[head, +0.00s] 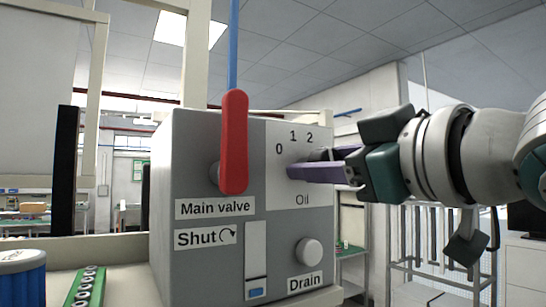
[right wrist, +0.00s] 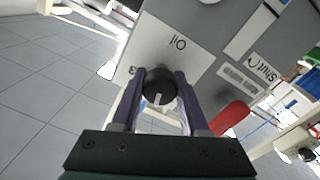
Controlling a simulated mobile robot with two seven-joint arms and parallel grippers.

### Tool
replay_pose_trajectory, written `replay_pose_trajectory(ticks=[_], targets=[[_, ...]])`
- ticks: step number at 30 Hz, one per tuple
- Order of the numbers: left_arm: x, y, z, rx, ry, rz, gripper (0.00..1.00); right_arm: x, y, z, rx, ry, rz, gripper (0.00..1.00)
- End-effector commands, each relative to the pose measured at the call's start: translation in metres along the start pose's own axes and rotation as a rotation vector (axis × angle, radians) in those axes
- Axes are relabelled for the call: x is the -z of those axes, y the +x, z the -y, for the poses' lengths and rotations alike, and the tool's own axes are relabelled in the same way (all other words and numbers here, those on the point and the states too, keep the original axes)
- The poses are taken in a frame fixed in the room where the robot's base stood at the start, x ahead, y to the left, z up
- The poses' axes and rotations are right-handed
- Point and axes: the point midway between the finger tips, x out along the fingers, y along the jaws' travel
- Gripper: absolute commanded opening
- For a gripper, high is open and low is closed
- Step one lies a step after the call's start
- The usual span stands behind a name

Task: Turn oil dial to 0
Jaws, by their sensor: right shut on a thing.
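The oil dial (right wrist: 160,88) is a dark round knob with a white pointer mark, seen in the right wrist view. It sits on the white Oil panel (head: 285,190) of a grey box, with 0, 1 and 2 readable above it in the head view. My right gripper (head: 292,171) is shut on the dial, one purple finger on each side, as the right wrist view (right wrist: 160,80) shows. The mark points toward the bottom of the wrist view; the number it meets is hidden. In the head view the fingers cover the dial. My left gripper is out of view.
A red main valve handle (head: 234,140) stands upright just left of the Oil panel. A round Drain knob (head: 309,251) is below the dial.

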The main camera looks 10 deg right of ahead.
Motion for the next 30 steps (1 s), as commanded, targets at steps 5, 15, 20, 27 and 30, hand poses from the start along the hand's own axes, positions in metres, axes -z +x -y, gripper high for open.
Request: replay_pose_trajectory(ticks=[5, 15, 20, 27, 30], targets=[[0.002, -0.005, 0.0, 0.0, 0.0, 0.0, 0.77, -0.001, 0.001, -0.001, 0.0, -0.17, 0.002, 0.0], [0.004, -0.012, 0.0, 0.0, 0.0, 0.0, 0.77, -0.002, 0.001, -0.001, 0.002, -0.48, -0.006, 0.0], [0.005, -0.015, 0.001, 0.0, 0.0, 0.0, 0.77, -0.001, 0.001, 0.0, 0.003, -0.599, -0.011, 0.0], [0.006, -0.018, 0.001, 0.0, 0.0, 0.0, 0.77, -0.002, 0.001, 0.0, 0.003, -0.723, -0.014, 0.0], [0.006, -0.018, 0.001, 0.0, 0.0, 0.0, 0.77, -0.002, 0.001, 0.0, 0.004, -0.752, -0.016, 0.0]])
